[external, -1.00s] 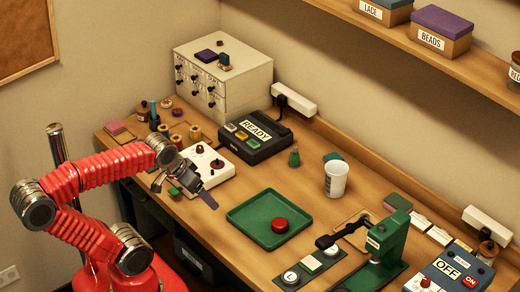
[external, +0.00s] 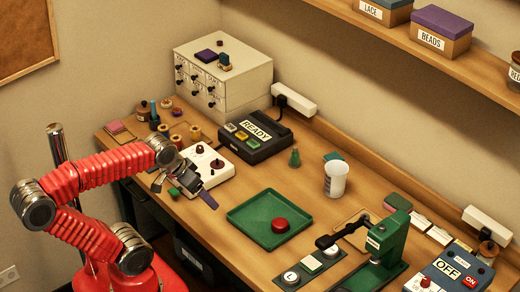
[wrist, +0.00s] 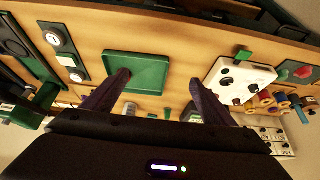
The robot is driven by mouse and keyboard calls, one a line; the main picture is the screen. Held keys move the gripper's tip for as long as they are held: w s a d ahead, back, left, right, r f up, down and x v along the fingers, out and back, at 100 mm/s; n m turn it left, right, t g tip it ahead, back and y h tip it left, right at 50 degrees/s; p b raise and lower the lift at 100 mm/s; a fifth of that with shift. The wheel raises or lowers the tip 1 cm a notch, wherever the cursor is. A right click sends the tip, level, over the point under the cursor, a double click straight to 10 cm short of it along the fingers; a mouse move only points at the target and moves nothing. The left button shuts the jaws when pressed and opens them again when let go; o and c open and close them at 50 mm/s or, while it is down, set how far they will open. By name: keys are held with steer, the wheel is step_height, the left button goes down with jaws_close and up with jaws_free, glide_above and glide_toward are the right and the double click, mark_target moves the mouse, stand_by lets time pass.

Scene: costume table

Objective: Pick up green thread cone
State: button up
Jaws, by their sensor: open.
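The green thread cone (external: 295,157) stands upright on the table, right of the black READY box and left of the white cup. In the wrist view a small green shape (wrist: 167,113) between the fingers, beyond the tray, looks like the cone, partly cut off by my gripper body. My gripper (external: 183,191) is open and empty in the external view, over the table's front edge near the white control box. It is well to the left of the cone and nearer the front. In the wrist view the spread fingers (wrist: 158,80) have nothing between them.
A green tray (external: 238,217) with a red round piece (external: 280,225) lies at the middle front. The white cup (external: 336,179), READY box (external: 268,146) and white control box (external: 222,172) stand around the cone. A green press (external: 388,242) stands at the right. Bare wood lies between cone and tray.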

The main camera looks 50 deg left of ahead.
steer(key=c, duration=1.1)
steer(key=w+d+t+h, duration=0.1)
steer(key=w+d+t, duration=0.1)
steer(key=w, duration=1)
steer(key=n+t+y, duration=0.3)
steer(key=t+y, duration=0.2)
glide_toward(294, 150)
steer(key=shift+w+f, duration=0.35)
steer(key=shift+x, duration=4.25)
